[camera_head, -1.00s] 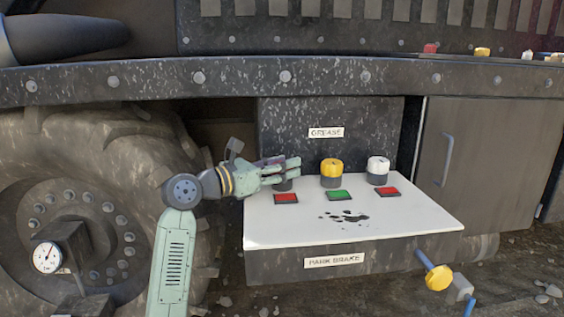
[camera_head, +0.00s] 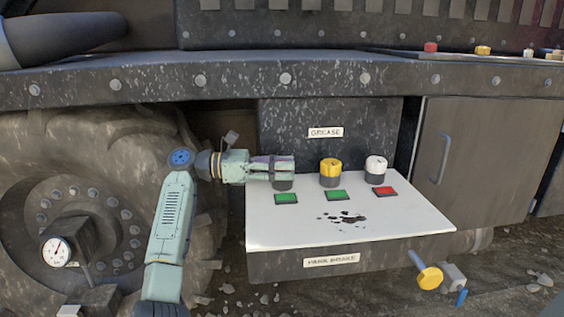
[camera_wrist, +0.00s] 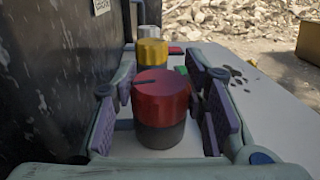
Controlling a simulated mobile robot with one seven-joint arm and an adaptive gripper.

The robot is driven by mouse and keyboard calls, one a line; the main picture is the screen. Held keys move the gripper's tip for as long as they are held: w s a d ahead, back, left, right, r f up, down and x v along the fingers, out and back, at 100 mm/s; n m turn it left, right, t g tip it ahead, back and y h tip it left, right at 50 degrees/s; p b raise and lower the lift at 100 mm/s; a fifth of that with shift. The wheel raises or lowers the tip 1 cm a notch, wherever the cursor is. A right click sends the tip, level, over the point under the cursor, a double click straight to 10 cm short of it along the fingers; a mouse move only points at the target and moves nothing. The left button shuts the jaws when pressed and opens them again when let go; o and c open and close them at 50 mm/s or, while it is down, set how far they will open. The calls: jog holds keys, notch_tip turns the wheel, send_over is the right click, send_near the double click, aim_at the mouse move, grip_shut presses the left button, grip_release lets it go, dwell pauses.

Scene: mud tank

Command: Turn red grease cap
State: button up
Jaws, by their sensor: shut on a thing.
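The red grease cap (camera_wrist: 162,96) sits on its dark base, between the two finger pads of my gripper (camera_wrist: 165,110) in the wrist view. In the head view my gripper (camera_head: 284,165) is shut around the cap and covers nearly all of it; only the dark base (camera_head: 283,184) shows below. A dark line marks the cap's top. The yellow cap (camera_head: 331,167) and the white cap (camera_head: 376,164) stand in a row to the right. The indicators in front of the red and yellow caps are green (camera_head: 286,198) (camera_head: 337,194); the one by the white cap is red (camera_head: 386,191).
The caps stand on a white shelf (camera_head: 410,222) with dark stains. A dark panel labelled GREASE (camera_head: 326,132) rises behind it. A yellow knob (camera_head: 430,278) sticks out below right. A large tyre (camera_head: 110,150) and a pressure gauge (camera_head: 56,252) are at left.

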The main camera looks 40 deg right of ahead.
dwell(0.4)
jog(key=o, duration=1.2)
jog(key=v, duration=1.2)
jog(key=shift+w, duration=0.1)
